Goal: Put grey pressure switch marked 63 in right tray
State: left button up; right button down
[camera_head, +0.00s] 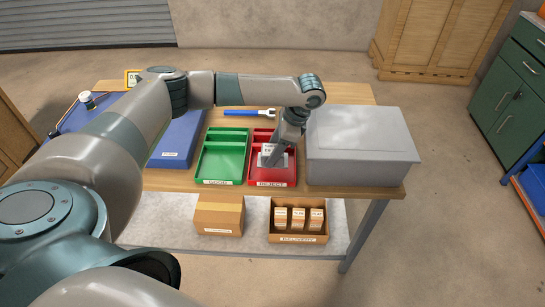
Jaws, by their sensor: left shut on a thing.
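The red tray (288,181) marked REJECT is the right one of two trays on the wooden table. My left gripper (275,158) points down over this tray and is shut on a small grey thing with a pale label, which looks like the grey pressure switch (267,150). The label is too small to read. The switch is at the tray's front compartment; I cannot tell whether it touches the floor. My left arm reaches across from the left and hides part of the table. My right gripper is not in view.
The green tray (220,182) marked GOOD stands just left of the red one. A large grey box (362,155) stands close on the right. A blue case (174,157) is at left. Boxes sit below the table.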

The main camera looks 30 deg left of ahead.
pick_arm(q)
jog(key=shift+f+p, duration=0.3)
jog(key=shift+f, duration=1.2)
jog(key=shift+f, duration=0.1)
jog(key=o, duration=1.4)
